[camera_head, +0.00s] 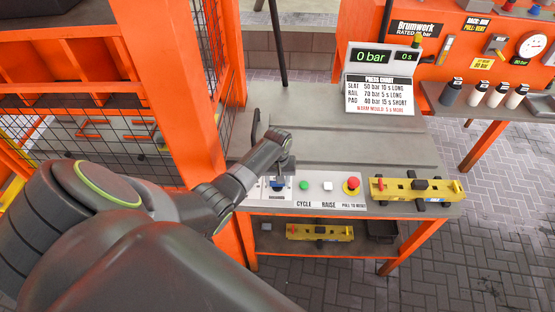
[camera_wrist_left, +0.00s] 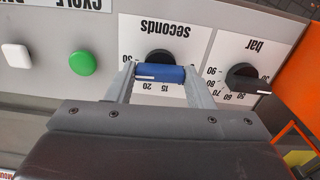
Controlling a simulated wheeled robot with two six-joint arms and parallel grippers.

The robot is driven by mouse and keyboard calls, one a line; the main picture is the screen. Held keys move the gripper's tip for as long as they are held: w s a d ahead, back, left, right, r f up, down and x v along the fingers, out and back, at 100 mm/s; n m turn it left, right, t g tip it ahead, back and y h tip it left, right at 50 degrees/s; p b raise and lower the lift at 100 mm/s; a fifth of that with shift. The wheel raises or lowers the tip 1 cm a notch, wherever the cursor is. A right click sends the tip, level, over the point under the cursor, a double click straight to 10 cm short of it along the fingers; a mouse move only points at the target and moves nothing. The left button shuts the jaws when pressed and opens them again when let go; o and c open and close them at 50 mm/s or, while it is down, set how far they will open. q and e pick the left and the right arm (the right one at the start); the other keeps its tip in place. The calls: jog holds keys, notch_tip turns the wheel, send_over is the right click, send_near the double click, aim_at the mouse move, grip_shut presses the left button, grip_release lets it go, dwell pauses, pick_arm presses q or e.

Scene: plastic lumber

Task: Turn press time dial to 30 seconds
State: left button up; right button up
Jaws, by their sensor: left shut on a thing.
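The press time dial (camera_wrist_left: 158,73), marked "seconds", has a black base and a blue grip bar. Its scale is upside down in the left wrist view, with 30 at the left and 20 and 15 below the bar. A white line on the bar's left half points left, roughly between the 30 and 20 marks; the exact setting is unclear. My left gripper (camera_wrist_left: 160,76) is shut on the blue bar, one finger at each end. In the head view my left gripper (camera_head: 281,168) reaches down to the panel and partly hides the dial (camera_head: 277,184). My right gripper is out of view.
A black bar dial (camera_wrist_left: 243,77) is beside the seconds dial. The green button (camera_head: 304,185), white button (camera_head: 327,186) and red knob (camera_head: 352,185) line the panel. A yellow tool (camera_head: 416,188) lies at its right end.

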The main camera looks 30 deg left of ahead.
pick_arm(q)
jog(key=shift+r+m, duration=0.1)
jog(key=shift+m, duration=0.3)
jog(key=o, duration=1)
jog(key=shift+r, duration=0.6)
notch_tip(320, 180, up, 16)
jog(key=b, duration=0.1)
